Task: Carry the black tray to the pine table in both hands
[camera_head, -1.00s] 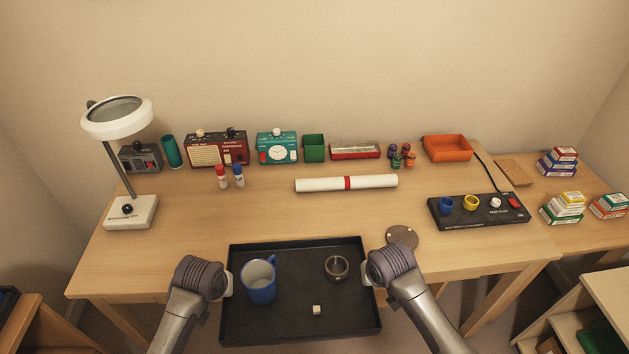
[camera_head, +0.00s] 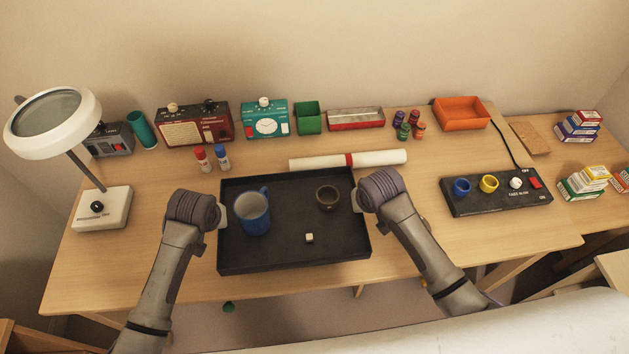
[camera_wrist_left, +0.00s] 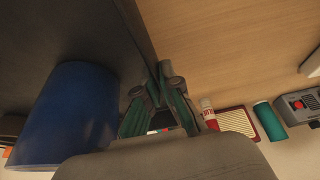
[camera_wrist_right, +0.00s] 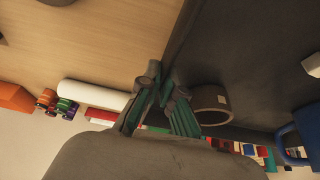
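The black tray (camera_head: 285,258) is level between my two grippers, over the front middle of the pine table (camera_head: 110,265). I cannot tell whether its underside touches the tabletop. A blue mug (camera_head: 252,214), a small dark bowl (camera_head: 327,198) and a small white cube (camera_head: 309,238) are on it, all upright. My left gripper (camera_head: 221,212) is shut on the tray's left wall; the fingers pinch the rim in the left wrist view (camera_wrist_left: 163,95). My right gripper (camera_head: 358,198) is shut on the right wall, as the right wrist view (camera_wrist_right: 160,90) also shows.
A white paper roll (camera_head: 375,159) lies just behind the tray. Red and blue small bottles (camera_head: 212,159) stand behind its left corner. A magnifier lamp (camera_head: 101,212) is at the left, a black switch panel (camera_head: 500,194) at the right. Radios and boxes line the back.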

